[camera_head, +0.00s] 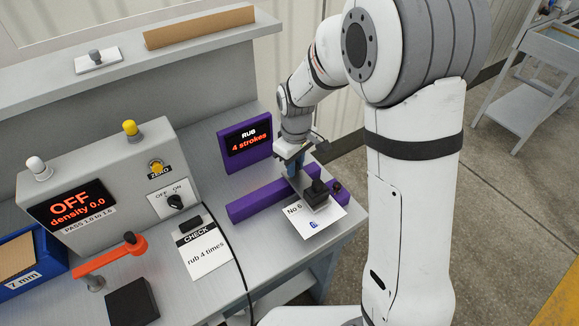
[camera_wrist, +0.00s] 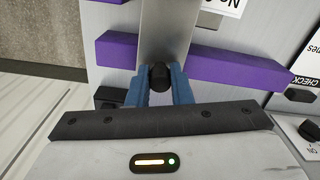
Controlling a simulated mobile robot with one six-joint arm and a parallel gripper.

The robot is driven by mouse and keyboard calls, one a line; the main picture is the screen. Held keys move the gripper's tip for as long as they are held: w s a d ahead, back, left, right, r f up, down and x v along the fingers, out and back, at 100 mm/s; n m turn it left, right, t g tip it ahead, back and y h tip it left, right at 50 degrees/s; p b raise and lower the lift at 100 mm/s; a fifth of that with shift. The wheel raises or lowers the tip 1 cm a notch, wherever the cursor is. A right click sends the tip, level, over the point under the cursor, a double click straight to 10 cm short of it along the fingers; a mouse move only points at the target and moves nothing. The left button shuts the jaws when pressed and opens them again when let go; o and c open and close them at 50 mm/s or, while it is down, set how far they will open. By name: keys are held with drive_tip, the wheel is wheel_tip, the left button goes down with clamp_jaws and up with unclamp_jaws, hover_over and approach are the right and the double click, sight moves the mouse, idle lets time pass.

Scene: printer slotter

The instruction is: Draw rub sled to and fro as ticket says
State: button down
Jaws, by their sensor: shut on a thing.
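My gripper (camera_head: 292,166) is at the back of the rub station. In the wrist view its blue fingers (camera_wrist: 161,78) are shut on a black knob on the grey metal arm of the rub sled (camera_wrist: 165,38). The arm crosses a purple rail (camera_wrist: 235,68), which also shows in the head view (camera_head: 256,201). The sled's black block (camera_head: 317,194) is at the front end, over a white "No 6" sheet (camera_head: 309,222) with a small blue mark. The ticket (camera_head: 205,256) reads "CHECK, rub 4 times". A purple display (camera_head: 246,141) reads "RUB 4 strokes".
A grey densitometer box (camera_head: 110,165) with screen "OFF density 0.0" and an OFF/ON switch (camera_head: 175,201) stands left. An orange lever (camera_head: 111,256), a black block (camera_head: 132,303) and a blue 7 mm tray (camera_head: 45,275) are at front left. A black cable runs across the bench.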

drive_tip(key=shift+a, duration=0.1)
drive_tip(key=c, duration=1.3)
unclamp_jaws()
drive_tip(key=shift+s, duration=0.15)
drive_tip(key=shift+r, duration=0.1)
wheel_tip(320, 180, up, 8)
drive_tip(key=shift+f+b, duration=0.2)
drive_tip(key=shift+b, duration=0.15)
drive_tip(key=s+d+r+m+t, duration=0.1)
drive_tip(key=s+d+r+m, duration=0.2)
drive_tip(key=s+d+m, duration=0.2)
drive_tip(key=s+d+r+m+t, duration=0.2)
drive_tip(key=s+d, duration=0.7)
drive_tip(key=s, duration=0.5)
drive_tip(key=r+m, duration=0.1)
drive_tip(key=m, duration=0.1)
drive_tip(key=shift+m, duration=0.4)
